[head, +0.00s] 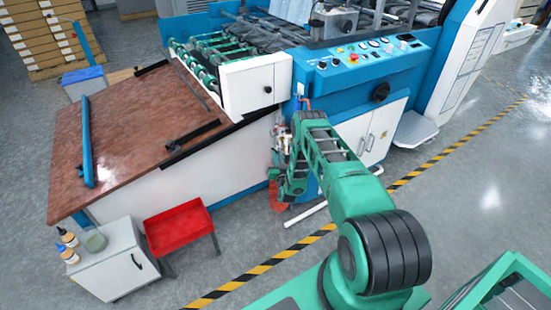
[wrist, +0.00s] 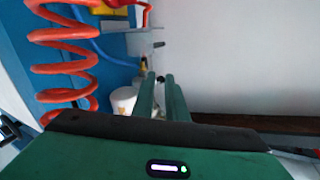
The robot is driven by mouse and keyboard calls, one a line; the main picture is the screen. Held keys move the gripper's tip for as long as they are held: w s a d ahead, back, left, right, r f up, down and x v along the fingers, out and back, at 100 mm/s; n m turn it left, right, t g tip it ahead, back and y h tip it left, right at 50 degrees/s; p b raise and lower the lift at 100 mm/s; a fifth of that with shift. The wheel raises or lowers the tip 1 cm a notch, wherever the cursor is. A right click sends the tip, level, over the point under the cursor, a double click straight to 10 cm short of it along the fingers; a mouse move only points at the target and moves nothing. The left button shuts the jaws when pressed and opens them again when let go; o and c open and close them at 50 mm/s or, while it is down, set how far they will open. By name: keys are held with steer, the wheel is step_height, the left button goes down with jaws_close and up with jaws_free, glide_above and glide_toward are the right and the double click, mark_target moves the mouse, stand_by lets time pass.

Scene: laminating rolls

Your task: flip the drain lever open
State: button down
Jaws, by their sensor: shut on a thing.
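In the wrist view the two green fingers of my gripper (wrist: 161,82) reach forward, close together. A small dark piece (wrist: 160,78) shows between their tips; it looks like the end of the drain lever, and most of it is hidden by the fingers. A small yellow and dark fitting (wrist: 144,63) is just left of the tips, below a grey bracket. A white cylindrical cup (wrist: 123,99) is left of the fingers, partly covered by them. In the head view my arm reaches down beside the blue machine, and the lever cannot be made out.
A red coiled hose (wrist: 62,70) hangs close on the left in the wrist view. A white panel (wrist: 230,60) stands to the right. In the head view a brown-topped table (head: 140,120) and a red tray (head: 180,225) are left of my arm.

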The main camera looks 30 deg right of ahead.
steer(key=shift+s+d+n+t+y, duration=0.15)
steer(key=shift+n+t+y, duration=0.15)
steer(key=shift+n+y, duration=0.3)
steer(key=c, duration=1.8)
jaws_free()
steer(key=shift+m, duration=0.3)
